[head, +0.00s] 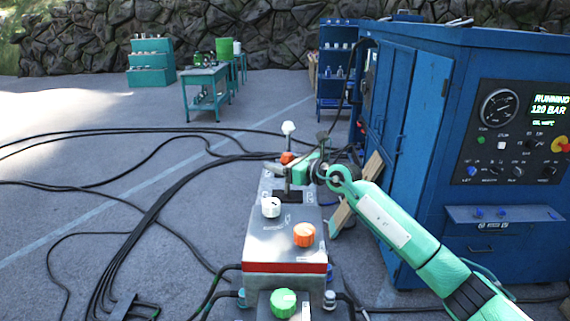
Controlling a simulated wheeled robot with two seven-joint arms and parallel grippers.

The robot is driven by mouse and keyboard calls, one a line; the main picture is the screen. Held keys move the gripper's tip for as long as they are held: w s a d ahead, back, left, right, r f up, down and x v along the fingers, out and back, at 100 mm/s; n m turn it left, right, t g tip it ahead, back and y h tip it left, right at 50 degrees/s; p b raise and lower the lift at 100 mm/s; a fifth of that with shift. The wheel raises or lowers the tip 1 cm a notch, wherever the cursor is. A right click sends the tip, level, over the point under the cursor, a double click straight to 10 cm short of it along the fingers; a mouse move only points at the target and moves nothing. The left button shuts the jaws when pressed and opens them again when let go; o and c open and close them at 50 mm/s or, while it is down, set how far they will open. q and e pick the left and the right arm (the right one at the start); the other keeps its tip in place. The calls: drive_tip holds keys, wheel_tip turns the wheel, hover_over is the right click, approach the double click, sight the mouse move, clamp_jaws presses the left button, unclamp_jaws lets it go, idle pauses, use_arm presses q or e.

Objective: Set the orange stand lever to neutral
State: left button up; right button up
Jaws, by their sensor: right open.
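A grey control stand (254,248) with a red band rises in the middle of the head view. Nearer are a white knob (271,208), a ribbed orange knob (304,235) and a green knob (284,303). My right gripper (297,172) is open at the far end of the stand, close to the red-orange top. I cannot tell whether it touches a lever. The lever shafts there are partly hidden. My left gripper is out of view.
A blue cabinet (412,130) with a gauge and display panel (514,130) stands at the right. Black cables (150,215) lie across the floor at the left. A green workbench (203,88) and a blue shelf (336,75) stand farther back.

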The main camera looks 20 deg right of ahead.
drive_tip(key=b+v, duration=0.5)
drive_tip(key=v, duration=0.8)
drive_tip(key=shift+s+d+b, duration=0.2)
drive_tip(key=shift+s+b, duration=0.1)
drive_tip(key=shift+b, duration=0.05)
drive_tip(key=shift+f, duration=0.1)
